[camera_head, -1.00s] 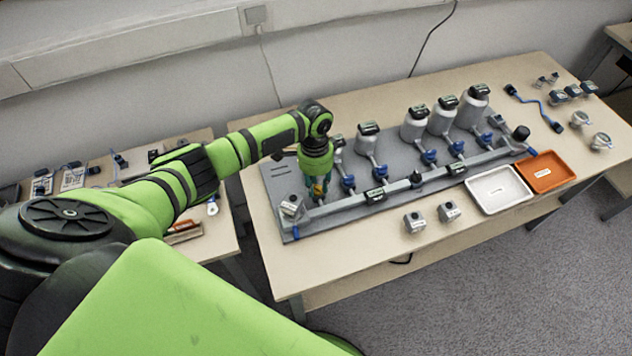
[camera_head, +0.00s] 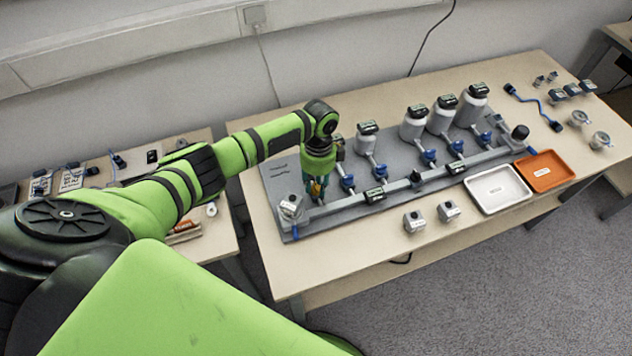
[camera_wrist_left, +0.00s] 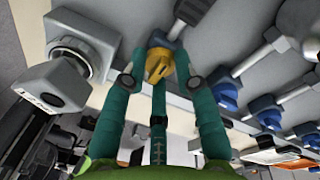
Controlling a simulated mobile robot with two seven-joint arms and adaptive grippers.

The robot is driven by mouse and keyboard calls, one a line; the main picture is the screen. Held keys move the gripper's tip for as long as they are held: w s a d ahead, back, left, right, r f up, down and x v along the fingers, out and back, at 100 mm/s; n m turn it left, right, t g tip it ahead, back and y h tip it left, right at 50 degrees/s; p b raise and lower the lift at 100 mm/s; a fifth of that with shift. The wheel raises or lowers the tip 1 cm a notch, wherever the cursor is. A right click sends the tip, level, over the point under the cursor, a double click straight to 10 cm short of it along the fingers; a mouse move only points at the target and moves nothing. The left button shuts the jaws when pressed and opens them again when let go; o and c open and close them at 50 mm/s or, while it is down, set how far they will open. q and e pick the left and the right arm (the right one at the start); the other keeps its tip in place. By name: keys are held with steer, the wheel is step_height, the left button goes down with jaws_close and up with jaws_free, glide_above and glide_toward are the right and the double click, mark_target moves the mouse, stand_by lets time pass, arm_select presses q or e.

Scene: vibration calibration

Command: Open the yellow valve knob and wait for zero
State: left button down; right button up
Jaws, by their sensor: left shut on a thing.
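The yellow valve knob (camera_wrist_left: 158,64) shows between the teal fingers of my left gripper (camera_wrist_left: 160,75) in the left wrist view. The gripper is shut on the knob. In the head view my left gripper (camera_head: 317,186) reaches down over the left part of the grey valve board (camera_head: 285,180), and the knob is mostly hidden by the fingers. My right gripper is not in view. No readable gauge value can be made out.
Several blue valve knobs (camera_head: 429,156) and grey canisters (camera_head: 413,124) stand along the board to the right. A white tray (camera_head: 487,207) and an orange tray (camera_head: 567,178) lie at the right front. Two small grey blocks (camera_head: 413,222) sit on the table's front part.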

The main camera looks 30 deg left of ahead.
arm_select(q)
steer(key=shift+w+d+r, duration=0.1)
steer(key=shift+w+d, duration=0.05)
steer(key=shift+d, duration=0.1)
steer(key=c, duration=1)
jaws_free()
steer(key=shift+o, duration=0.2)
steer(key=shift+a, duration=0.1)
steer(key=shift+r, duration=0.35)
step_height(320, 180, up, 11)
steer(key=w, duration=0.1)
steer(key=shift+r, duration=0.1)
